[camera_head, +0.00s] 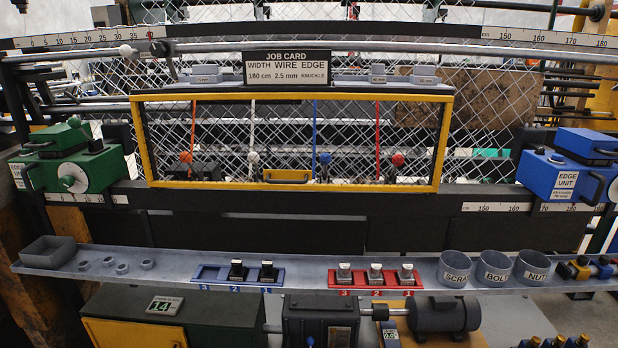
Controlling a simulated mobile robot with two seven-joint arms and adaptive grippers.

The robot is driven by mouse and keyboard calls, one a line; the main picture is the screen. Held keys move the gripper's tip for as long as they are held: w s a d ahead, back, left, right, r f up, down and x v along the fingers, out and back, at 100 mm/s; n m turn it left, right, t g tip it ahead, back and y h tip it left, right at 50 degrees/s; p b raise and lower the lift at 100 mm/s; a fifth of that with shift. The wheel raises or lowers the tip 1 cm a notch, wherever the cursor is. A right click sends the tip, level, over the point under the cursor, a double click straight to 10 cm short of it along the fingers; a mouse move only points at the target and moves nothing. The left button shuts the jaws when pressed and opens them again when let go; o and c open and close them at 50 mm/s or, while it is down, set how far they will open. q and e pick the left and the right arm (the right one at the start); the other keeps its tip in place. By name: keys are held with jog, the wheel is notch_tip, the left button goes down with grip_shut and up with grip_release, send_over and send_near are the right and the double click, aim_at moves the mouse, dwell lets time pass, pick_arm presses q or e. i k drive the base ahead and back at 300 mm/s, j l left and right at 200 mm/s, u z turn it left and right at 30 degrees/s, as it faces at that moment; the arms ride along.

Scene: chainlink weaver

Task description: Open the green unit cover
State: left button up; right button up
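The green unit (88,173) stands at the left end of the machine's dark front beam, with a pale round dial on its front. Its green cover (55,139) sits on top and looks shut, with a dark handle on its front side. A green knob shows above the cover. A white label is on the unit's left side and its inside is hidden. Neither of my grippers is in view.
A yellow-framed guard (300,97) stands right of the green unit. A blue edge unit (565,172) is at the far right. A grey shelf (160,283) in front carries a bin, blue and red racks and labelled cups.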

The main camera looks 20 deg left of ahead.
aim_at(61, 136)
jog(key=k+j, duration=0.1)
jog(key=j, duration=1.8)
jog(key=k+z, duration=0.05)
